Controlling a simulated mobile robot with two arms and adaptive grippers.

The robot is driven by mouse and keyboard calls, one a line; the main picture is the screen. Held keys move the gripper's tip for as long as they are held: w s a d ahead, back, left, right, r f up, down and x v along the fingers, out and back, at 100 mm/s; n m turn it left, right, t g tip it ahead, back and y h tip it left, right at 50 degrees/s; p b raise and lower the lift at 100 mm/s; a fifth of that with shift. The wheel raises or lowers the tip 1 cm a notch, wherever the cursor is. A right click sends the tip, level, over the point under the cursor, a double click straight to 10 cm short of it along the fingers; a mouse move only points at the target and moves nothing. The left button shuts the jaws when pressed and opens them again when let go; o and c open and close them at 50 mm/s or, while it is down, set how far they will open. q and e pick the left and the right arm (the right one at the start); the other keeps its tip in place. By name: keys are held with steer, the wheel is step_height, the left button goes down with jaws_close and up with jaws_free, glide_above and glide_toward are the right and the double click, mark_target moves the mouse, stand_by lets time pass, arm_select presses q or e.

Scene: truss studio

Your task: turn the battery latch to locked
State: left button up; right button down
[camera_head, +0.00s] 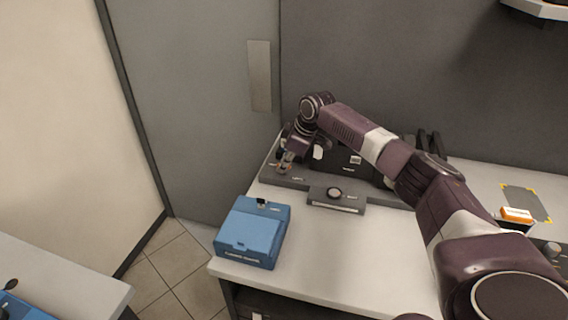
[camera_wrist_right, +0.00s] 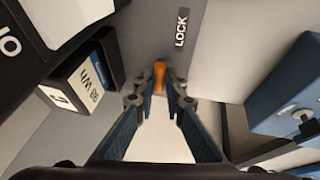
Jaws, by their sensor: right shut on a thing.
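The battery latch shows as an orange lever (camera_wrist_right: 159,76) in the right wrist view, on a grey plate below a dark label reading LOCK (camera_wrist_right: 181,27). My right gripper (camera_wrist_right: 159,94) is shut on the lever, with a fingertip on each side of it. In the head view my right gripper (camera_head: 286,160) reaches down to the left end of the grey dock (camera_head: 290,184); the lever is small there. A dark battery (camera_wrist_right: 92,78) with a white "98 Wh" label lies to the left of the lever in the wrist view. My left gripper is not in view.
A blue case (camera_head: 250,234) stands at the counter's front left corner. An orange and white block (camera_head: 517,215) and a grey mat (camera_head: 524,199) are at the right. The white counter (camera_head: 350,255) is clear in the middle.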

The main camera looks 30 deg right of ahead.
steer(key=m+h+p, duration=0.1)
steer(key=m+p, duration=0.1)
steer(key=p, duration=0.1)
steer(key=m+h+p, duration=0.1)
steer(key=m+p, duration=0.1)
steer(key=p, duration=0.1)
steer(key=m+p, duration=0.2)
steer(key=p, duration=0.1)
steer(key=shift+w+a+r+m+h, duration=0.1)
steer(key=shift+a+r+m+h, duration=0.2)
steer(key=shift+h, duration=0.1)
steer(key=m+h+p, duration=0.1)
steer(key=m, duration=0.1)
steer(key=shift+w+f+m+g+p, duration=0.1)
steer(key=shift+f+m+g+p, duration=0.05)
steer(key=shift+m+g+p, duration=0.2)
steer(key=m+h, duration=0.1)
steer(key=m, duration=0.2)
steer(key=shift+f+g, duration=0.1)
steer(key=shift+g, duration=0.25)
steer(key=shift+w+f+m+g+h+b, duration=0.15)
steer(key=shift+m+g+h+b, duration=0.25)
steer(key=shift+m, duration=0.75)
steer(key=shift+d+m+g+b, duration=0.1)
steer(key=shift+m+g+b, duration=0.3)
steer(key=shift+m+b, duration=0.85)
steer(key=shift+m+g+b, duration=0.3)
steer(key=shift+m+b, duration=0.1)
steer(key=shift+m, duration=0.05)
steer(key=shift+r, duration=0.25)
